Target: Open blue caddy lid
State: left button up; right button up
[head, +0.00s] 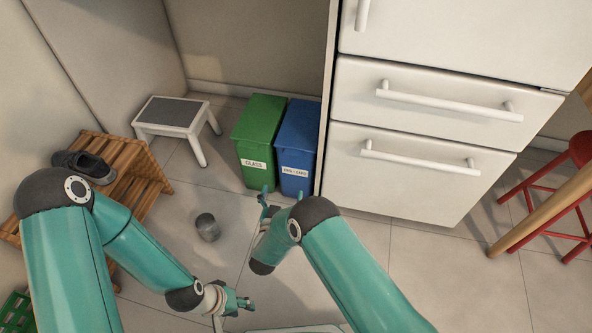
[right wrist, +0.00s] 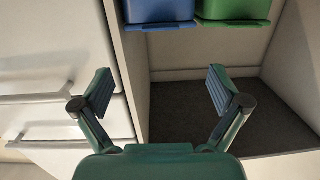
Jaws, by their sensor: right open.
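The blue caddy (head: 297,150) stands on the floor against the side of the white drawer unit, with a white label on its front. Its blue lid (head: 300,118) looks shut. In the right wrist view part of the blue caddy (right wrist: 158,10) shows at the top edge, beyond the fingers. My right gripper (head: 281,196) is open and empty, in front of the caddies in the head view; its spread fingers also show in the right wrist view (right wrist: 160,90). My left gripper (head: 240,302) is low in the middle, away from the caddies; its finger opening is unclear.
A green caddy (head: 260,135) labelled GLASS stands close beside the blue one on the left. The white drawer unit (head: 415,165) with protruding handles is on the right. A step stool (head: 175,115), a wooden rack (head: 135,185) with shoes and a grey cup (head: 207,228) are left.

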aim_at(293, 153)
pick_arm(q)
notch_tip(293, 153, down, 9)
jog(key=b, duration=0.8)
jog(key=shift+f, duration=0.15)
pick_arm(e)
jog(key=shift+t+h, duration=0.4)
jog(key=shift+h, duration=0.1)
jog(key=shift+a+f+x, duration=0.1)
jog(key=shift+f+x, duration=0.05)
jog(key=shift+x, duration=2.6)
jog(key=shift+a+f+x, duration=0.1)
jog(key=shift+f+x, duration=0.05)
jog(key=shift+x, duration=2.55)
jog(key=shift+a+f+x, duration=0.15)
jog(key=shift+x, duration=2.6)
jog(key=shift+w, duration=0.1)
jog(key=shift+c, duration=0.2)
